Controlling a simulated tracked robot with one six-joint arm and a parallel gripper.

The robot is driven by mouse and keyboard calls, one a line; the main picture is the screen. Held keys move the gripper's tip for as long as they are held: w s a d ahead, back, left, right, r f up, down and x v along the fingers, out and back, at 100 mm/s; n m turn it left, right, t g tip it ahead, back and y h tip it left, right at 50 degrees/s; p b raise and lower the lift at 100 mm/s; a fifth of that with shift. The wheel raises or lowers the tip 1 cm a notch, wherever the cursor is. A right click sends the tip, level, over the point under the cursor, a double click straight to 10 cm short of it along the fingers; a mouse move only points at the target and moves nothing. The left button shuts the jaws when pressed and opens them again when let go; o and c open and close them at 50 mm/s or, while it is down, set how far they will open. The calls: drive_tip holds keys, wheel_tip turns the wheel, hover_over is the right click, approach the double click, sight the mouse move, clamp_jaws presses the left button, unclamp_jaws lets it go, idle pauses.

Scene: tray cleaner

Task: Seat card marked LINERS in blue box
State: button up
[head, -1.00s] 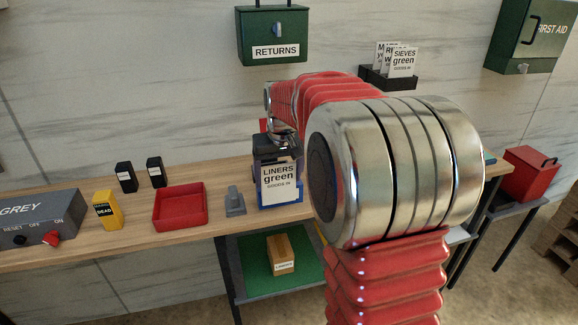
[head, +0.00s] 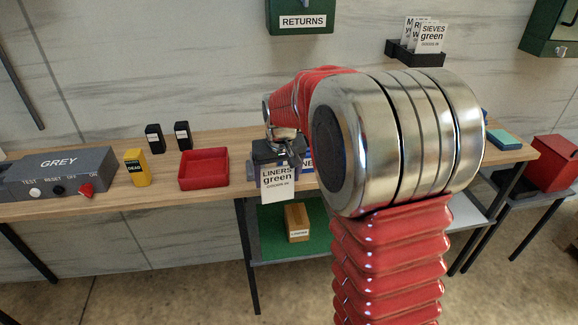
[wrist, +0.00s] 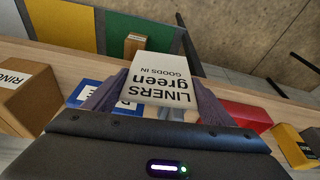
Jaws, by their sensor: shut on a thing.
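The white card (head: 276,184) reads LINERS, green, GOODS IN. My gripper (head: 279,158) is shut on its upper part, and the card hangs upright in front of the table's front edge. In the wrist view the card (wrist: 157,80) appears upside down between my gripper's fingers (wrist: 150,103). The blue box (head: 308,181) is just right of the card on the table, mostly hidden by my gripper and arm. In the wrist view a blue part with a white label (wrist: 88,93) shows left of the card, which appears apart from it.
A red tray (head: 204,183), yellow DEAD block (head: 136,180), two black blocks and the GREY control box (head: 62,172) stand left on the table (head: 110,195). A wall rack (head: 416,60) holds other cards.

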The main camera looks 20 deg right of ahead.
drive_tip(key=s+a+f+n, duration=0.1)
drive_tip(key=a+f, duration=0.6)
drive_tip(key=a, duration=0.3)
drive_tip(key=shift+s+f+n+y, duration=0.3)
drive_tip(key=shift+s+n, duration=0.1)
drive_tip(key=shift+d, duration=0.1)
